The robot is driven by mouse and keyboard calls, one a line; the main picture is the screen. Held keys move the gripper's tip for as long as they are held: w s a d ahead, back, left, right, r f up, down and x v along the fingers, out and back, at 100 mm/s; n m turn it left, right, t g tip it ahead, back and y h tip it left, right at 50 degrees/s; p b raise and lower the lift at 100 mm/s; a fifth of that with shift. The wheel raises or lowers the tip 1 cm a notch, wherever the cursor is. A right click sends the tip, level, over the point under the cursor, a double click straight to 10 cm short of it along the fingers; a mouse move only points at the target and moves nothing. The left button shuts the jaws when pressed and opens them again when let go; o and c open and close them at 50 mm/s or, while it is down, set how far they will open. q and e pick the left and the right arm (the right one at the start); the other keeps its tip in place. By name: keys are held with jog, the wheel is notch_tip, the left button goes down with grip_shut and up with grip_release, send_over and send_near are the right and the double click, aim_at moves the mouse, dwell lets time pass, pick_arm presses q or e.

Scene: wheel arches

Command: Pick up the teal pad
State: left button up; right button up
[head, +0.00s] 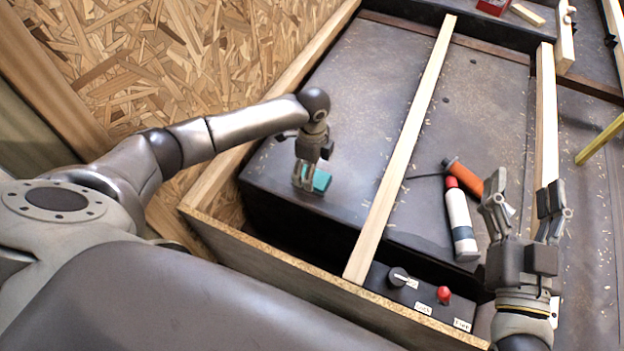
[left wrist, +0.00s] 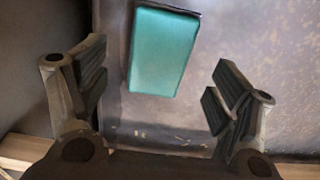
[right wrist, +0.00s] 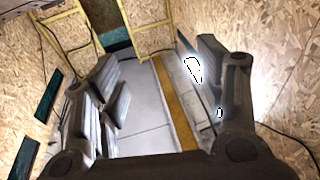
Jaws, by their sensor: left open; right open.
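The teal pad (head: 317,181) lies on the dark metal surface (head: 352,105), near its front left corner. In the left wrist view the pad (left wrist: 162,52) shows whole, a rectangle lying a little beyond the fingertips and between their lines. My left gripper (head: 304,180) is open and points down at the pad, its fingers partly covering it in the head view. It also shows in the left wrist view (left wrist: 155,88), with nothing between its fingers. I cannot tell whether a finger touches the pad. My right gripper (head: 523,205) is open and empty, raised at the right.
A wooden batten (head: 405,150) runs lengthwise right of the pad. A wooden rail (head: 290,268) and a switch panel (head: 420,297) edge the front.

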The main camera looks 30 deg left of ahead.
pick_arm(q)
notch_tip(320, 180, down, 3)
jog(key=shift+s+b, duration=0.1)
jog(key=shift+b, duration=0.55)
jog(key=shift+f, duration=0.15)
pick_arm(e)
notch_tip(320, 180, up, 7)
jog(key=s+t+y, duration=0.1)
jog(key=s+t, duration=0.1)
jog(key=t, duration=0.2)
jog(key=shift+s+a+y, duration=0.15)
jog(key=shift+s+y, duration=0.1)
jog(key=shift+y, duration=0.05)
jog(key=shift+f, duration=0.1)
pick_arm(q)
jog(key=c, duration=1.3)
